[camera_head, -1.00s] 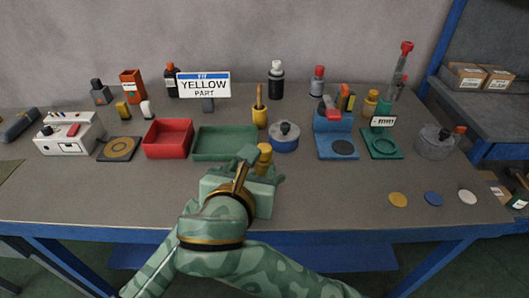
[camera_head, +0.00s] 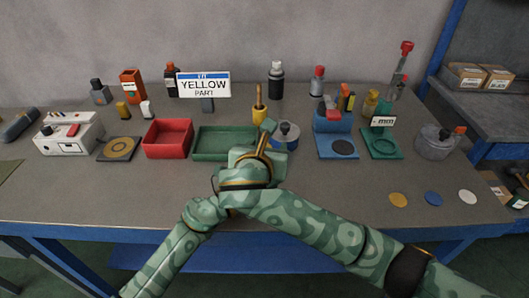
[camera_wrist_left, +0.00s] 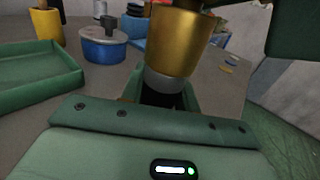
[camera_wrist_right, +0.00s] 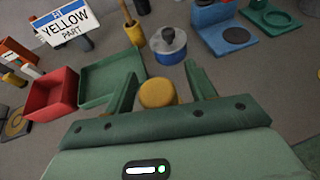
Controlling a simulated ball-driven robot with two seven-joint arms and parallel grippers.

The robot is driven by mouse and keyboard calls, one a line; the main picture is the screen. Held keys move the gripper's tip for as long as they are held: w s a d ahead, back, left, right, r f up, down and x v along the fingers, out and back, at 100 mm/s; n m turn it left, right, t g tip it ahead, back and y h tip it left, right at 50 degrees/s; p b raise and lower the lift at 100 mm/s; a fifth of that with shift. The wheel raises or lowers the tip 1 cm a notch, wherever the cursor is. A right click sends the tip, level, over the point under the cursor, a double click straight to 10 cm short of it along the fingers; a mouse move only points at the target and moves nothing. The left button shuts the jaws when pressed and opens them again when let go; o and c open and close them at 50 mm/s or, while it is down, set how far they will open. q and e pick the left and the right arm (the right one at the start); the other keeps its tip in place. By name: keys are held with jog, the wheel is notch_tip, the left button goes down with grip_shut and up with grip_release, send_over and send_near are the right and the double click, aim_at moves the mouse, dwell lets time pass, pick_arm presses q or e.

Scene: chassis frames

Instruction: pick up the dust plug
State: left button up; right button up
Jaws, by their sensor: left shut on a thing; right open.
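A gold-yellow cylindrical plug with a grey collar, seemingly the dust plug (camera_wrist_left: 180,40), is between the fingers of my left gripper (camera_wrist_left: 164,96), which is shut on it. The right wrist view shows the plug's round yellow end (camera_wrist_right: 157,93) between the spread fingers of my right gripper (camera_wrist_right: 161,84). My right gripper is open around or just short of the plug; I cannot tell if it touches. In the head view my right gripper (camera_head: 259,150) and arms overlap above the table and hide the plug and my left gripper's fingers.
A green tray (camera_head: 198,155) and red tray (camera_head: 150,152) stand at the left, with a blue round pot (camera_head: 289,141) just behind the grippers. A blue stand (camera_head: 324,145) and green stand (camera_head: 381,154) are to the right.

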jog(key=c, duration=1)
jog(key=shift+r, duration=0.1)
pick_arm(q)
jog(key=o, duration=1.2)
pick_arm(e)
notch_tip(320, 180, up, 10)
jog(key=shift+f, duration=0.1)
